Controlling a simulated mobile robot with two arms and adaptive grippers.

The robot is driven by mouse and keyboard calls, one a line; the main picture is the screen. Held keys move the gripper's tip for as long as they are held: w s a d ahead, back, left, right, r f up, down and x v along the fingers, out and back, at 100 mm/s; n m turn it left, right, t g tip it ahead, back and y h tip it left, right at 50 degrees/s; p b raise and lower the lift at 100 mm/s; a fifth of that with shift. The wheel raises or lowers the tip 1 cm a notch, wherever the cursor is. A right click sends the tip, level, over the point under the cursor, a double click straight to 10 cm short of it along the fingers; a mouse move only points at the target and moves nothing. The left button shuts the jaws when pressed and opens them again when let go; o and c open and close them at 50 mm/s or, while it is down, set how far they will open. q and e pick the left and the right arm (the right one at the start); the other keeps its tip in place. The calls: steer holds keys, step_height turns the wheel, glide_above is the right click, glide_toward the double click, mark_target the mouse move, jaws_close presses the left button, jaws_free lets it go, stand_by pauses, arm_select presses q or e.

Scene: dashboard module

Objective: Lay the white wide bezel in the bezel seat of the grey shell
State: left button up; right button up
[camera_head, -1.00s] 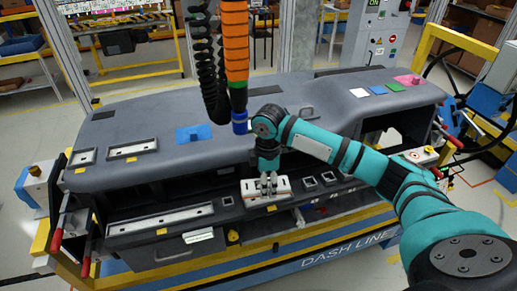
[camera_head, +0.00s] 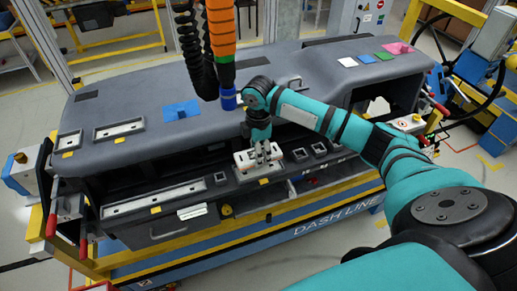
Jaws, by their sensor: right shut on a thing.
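The grey shell (camera_head: 285,88) is the long dashboard body across the middle of the view. The white wide bezel (camera_head: 241,158) is at the lower front ledge of the shell, between a small square seat on its left and two small square seats on its right. My right gripper (camera_head: 262,160) points down from above and is shut on the bezel, its fingers covering the middle. The bezel appears level and lined up with the ledge. The seat under it is mostly hidden, and I cannot tell whether the bezel touches it. My left gripper is not in view.
A long framed slot (camera_head: 155,197) lies on the ledge to the left. An orange hose (camera_head: 221,35) hangs behind my right arm. Red-handled clamps flank the shell.

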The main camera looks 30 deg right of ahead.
steer(key=shift+f+b, duration=0.45)
steer(key=shift+f, duration=1.75)
steer(key=o, duration=1.3)
steer(key=shift+c, duration=0.2)
steer(key=shift+r, duration=0.1)
steer(key=shift+r, duration=0.35)
step_height(320, 180, up, 11)
steer(key=shift+r, duration=0.1)
